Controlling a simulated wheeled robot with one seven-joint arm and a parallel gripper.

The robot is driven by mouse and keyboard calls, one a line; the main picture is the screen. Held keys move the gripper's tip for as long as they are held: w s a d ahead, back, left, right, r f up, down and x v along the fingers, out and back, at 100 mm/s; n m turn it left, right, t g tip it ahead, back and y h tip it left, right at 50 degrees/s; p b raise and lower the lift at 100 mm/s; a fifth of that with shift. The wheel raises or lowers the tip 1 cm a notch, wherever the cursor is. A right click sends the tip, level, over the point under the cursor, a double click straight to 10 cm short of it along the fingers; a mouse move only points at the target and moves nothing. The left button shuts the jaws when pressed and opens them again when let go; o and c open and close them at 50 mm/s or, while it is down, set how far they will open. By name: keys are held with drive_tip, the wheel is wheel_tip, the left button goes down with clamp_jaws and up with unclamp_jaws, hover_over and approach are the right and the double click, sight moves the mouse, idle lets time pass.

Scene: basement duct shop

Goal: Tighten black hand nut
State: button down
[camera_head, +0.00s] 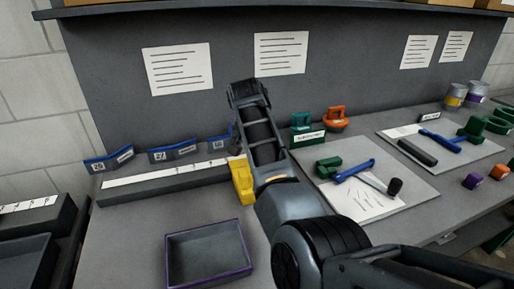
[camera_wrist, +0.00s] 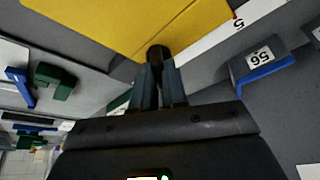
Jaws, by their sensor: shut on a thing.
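My gripper (camera_wrist: 158,80) is shut on a small dark rounded piece, which looks like the black hand nut (camera_wrist: 158,52), in the wrist view. The nut sits at the fingertips, against or just in front of the yellow block (camera_wrist: 120,22); I cannot tell whether it is threaded on. Most of the nut is hidden by the fingers. In the head view the yellow block (camera_head: 243,182) stands at the right end of a long dark bar (camera_head: 150,188) with a white strip. My arm hides the fingertips and the nut there.
Blue-edged number tags (camera_head: 173,151) stand behind the bar. An empty purple-rimmed tray (camera_head: 208,252) lies in front. To the right are a board with a green-and-blue tool (camera_head: 345,171) and a black-ended rod (camera_head: 394,187), green and orange pieces (camera_head: 336,119), and a second board (camera_head: 447,152).

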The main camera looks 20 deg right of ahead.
drive_tip(key=m+b, duration=0.1)
drive_tip(key=m, duration=0.1)
drive_tip(key=m+g+h+b, duration=0.1)
drive_tip(key=m+b, duration=0.1)
drive_tip(key=m, duration=0.1)
drive_tip(key=shift+w+a+f+m+g, duration=0.1)
drive_tip(key=shift+f+m+g, duration=0.2)
drive_tip(key=shift+f+g, duration=0.1)
drive_tip(key=m+g+b, duration=0.1)
drive_tip(key=m+b, duration=0.2)
drive_tip(key=b, duration=0.1)
drive_tip(key=shift+h, duration=0.4)
drive_tip(key=shift+w+m+g+b, duration=0.1)
drive_tip(key=shift+m+g+b, duration=0.4)
drive_tip(key=shift+m+b, duration=0.7)
drive_tip(key=shift+r, duration=0.15)
drive_tip(key=c, duration=1.2)
unclamp_jaws()
drive_tip(key=shift+o, duration=0.2)
drive_tip(key=shift+r, duration=0.1)
drive_tip(key=shift+r, duration=0.1)
drive_tip(key=v, duration=0.7)
drive_tip(key=shift+a+r, duration=0.25)
